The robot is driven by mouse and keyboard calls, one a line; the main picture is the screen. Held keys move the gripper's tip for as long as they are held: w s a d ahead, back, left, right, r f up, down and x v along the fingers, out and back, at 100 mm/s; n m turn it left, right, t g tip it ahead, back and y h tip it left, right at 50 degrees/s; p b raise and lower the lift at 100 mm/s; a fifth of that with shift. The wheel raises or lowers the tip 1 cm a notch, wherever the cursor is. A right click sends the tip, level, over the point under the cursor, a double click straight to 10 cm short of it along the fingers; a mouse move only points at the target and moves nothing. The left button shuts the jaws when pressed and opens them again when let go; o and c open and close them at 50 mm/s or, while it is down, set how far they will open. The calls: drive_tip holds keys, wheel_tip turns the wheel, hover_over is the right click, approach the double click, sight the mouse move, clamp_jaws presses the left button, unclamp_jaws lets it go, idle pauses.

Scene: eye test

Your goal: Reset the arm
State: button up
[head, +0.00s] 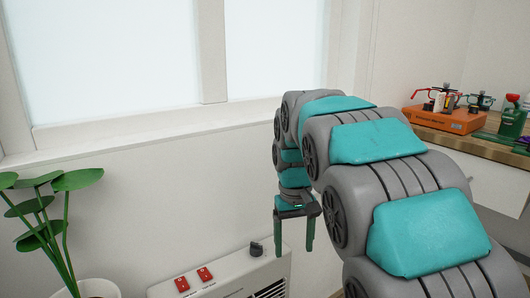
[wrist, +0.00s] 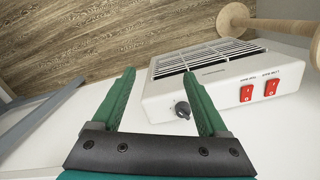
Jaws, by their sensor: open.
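My arm reaches out from the lower right in the head view, bends at the far end and points downward. My gripper (head: 295,230) hangs at its end with the two green fingers apart and nothing between them. In the wrist view my gripper (wrist: 160,92) also shows open and empty. A white heater (head: 225,280) with two red switches and a dark knob is below and close to the gripper in the head view.
A potted plant (head: 45,225) stands at the lower left. A wooden worktop (head: 470,148) at the right bears an orange box (head: 443,119) and several small tools. A window (head: 110,60) is behind. Wooden floor (wrist: 100,40) and a turned wooden post (wrist: 240,22) show in the wrist view.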

drive_tip(key=s+d+f, duration=0.2)
drive_tip(key=s+f, duration=0.1)
drive_tip(key=s, duration=0.7)
drive_tip(key=s+d+f+m, duration=0.1)
drive_tip(key=s+d+f, duration=0.2)
drive_tip(key=s, duration=0.8)
drive_tip(key=s+d+f+m+g, duration=0.1)
drive_tip(key=s+d+f, duration=0.2)
drive_tip(key=s, duration=0.7)
drive_tip(key=shift+s+d, duration=0.25)
drive_tip(key=shift+s, duration=0.05)
